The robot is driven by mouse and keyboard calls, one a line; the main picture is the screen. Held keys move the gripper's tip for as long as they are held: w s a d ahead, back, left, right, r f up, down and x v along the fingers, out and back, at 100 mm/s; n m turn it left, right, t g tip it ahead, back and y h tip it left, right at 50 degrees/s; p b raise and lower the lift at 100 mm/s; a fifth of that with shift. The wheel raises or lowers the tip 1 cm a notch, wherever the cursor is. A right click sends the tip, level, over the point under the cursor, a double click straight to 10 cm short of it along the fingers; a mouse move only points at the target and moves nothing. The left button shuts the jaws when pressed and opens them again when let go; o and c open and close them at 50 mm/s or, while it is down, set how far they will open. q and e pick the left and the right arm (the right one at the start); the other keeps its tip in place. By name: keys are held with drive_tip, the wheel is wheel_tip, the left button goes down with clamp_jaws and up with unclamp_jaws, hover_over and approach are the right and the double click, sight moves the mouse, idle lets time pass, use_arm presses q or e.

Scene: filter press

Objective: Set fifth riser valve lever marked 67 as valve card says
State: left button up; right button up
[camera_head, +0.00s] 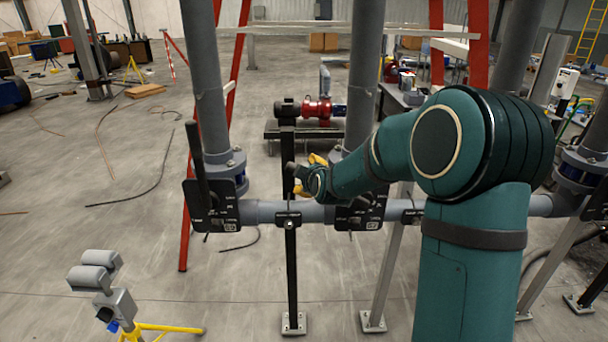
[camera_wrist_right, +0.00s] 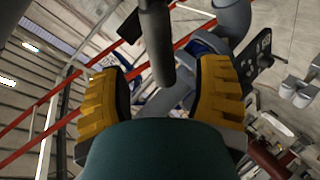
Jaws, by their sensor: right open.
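The left riser's valve has a black plate (camera_head: 226,214) with small white markings and a black lever (camera_head: 197,160) standing nearly upright. A second black valve plate (camera_head: 362,212) sits at the middle riser, partly hidden by my right arm. My right gripper (camera_head: 306,176) is just left of the middle riser, small in the head view. In the right wrist view its yellow fingers (camera_wrist_right: 168,95) are spread, with a dark rounded bar (camera_wrist_right: 155,45) in the gap; I cannot tell whether they touch it. A marked black plate (camera_wrist_right: 258,62) shows to the right. The number 67 is not readable. My left gripper is out of view.
A grey horizontal pipe (camera_head: 262,211) links the risers on stands with floor feet. A black upright post (camera_head: 290,265) stands near my right gripper. Red frame legs (camera_head: 185,222) and a yellow-legged stand (camera_head: 160,329) are at left. A red pump (camera_head: 318,109) is behind.

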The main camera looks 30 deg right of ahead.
drive_tip(key=v, duration=0.6)
drive_tip(key=shift+s+a, duration=0.1)
idle(0.4)
